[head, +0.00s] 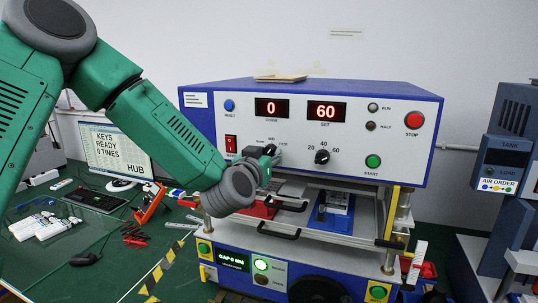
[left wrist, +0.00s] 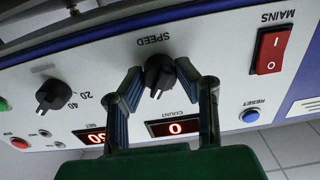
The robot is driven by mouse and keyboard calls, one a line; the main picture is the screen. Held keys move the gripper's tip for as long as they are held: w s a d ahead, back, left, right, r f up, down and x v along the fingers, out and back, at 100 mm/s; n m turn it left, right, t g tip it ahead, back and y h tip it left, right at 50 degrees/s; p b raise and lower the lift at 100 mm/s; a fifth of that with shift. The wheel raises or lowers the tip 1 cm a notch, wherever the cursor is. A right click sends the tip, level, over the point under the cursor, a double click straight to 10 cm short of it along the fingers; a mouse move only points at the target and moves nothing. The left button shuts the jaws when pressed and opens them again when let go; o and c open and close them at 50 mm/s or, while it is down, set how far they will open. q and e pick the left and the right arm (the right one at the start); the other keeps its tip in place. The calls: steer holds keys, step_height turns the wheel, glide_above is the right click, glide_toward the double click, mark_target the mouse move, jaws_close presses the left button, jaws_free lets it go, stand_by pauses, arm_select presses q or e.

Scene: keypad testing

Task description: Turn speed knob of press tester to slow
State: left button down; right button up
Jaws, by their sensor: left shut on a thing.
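The press tester (head: 205,112) is a blue and white machine with a control panel. Its black speed knob (left wrist: 158,73) sits under the SPEED label, which shows upside down in the left wrist view. My left gripper (left wrist: 160,76) has one finger on each side of the knob and is shut on it. In the head view my left gripper (head: 268,153) is at the panel, below the count display, and largely covers the knob. I cannot tell which speed mark the knob points to. My right gripper is in neither view.
Near the knob are the red mains switch (left wrist: 271,50), the blue reset button (left wrist: 251,116) and the set knob (head: 322,157). The count display (head: 271,108) reads 0 and the set display (head: 326,112) reads 60. A tray with a handle (head: 278,234) juts out below the panel.

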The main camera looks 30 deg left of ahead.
arm_select(q)
steer(key=shift+d+r, duration=0.1)
steer(key=shift+d, duration=0.1)
steer(key=shift+a, duration=0.5)
steer(key=shift+d+n+b, duration=0.3)
steer(key=shift+n+b, duration=0.5)
steer(key=shift+n, duration=0.2)
steer(key=shift+n+b, duration=0.3)
steer(key=shift+n, duration=0.1)
steer(key=n+b, duration=0.1)
steer(key=n, duration=0.1)
steer(key=shift+w+a+f+n+b, duration=0.15)
steer(key=shift+f+n+b, duration=0.1)
steer(key=shift+n+b, duration=0.15)
steer(key=n+b, duration=0.2)
steer(key=n, duration=0.1)
steer(key=shift+n, duration=0.3)
steer(key=n+b, duration=0.4)
steer(key=shift+n, duration=0.3)
steer(key=n+b, duration=0.4)
steer(key=n, duration=0.1)
steer(key=shift+b, duration=0.3)
steer(key=shift+n+b, duration=2.05)
steer(key=shift+n, duration=0.55)
